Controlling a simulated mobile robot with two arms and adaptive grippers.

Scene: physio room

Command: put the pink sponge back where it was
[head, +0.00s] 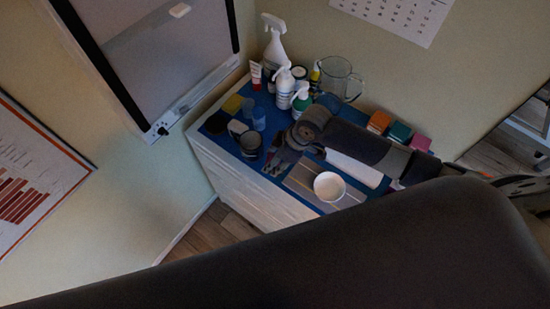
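A pink block (421,142), which looks like the sponge, is at the right end of a row at the back right of the blue-topped cabinet (218,140). A green block (399,131) and an orange block (378,122) are beside it. A small pink strip (396,185) also shows below my arm; I cannot tell what it is. My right arm reaches in from the right across the cabinet. Its gripper (276,168) points down near the front edge, beside a dark cup (250,143). Its finger opening is too small to judge. My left gripper is out of view.
A spray bottle (274,45), pump bottles (284,87) and a glass jug (337,78) crowd the back. A white bowl (329,186) sits on a grey striped mat (300,180) at the front. A large dark surface (350,255) fills the foreground.

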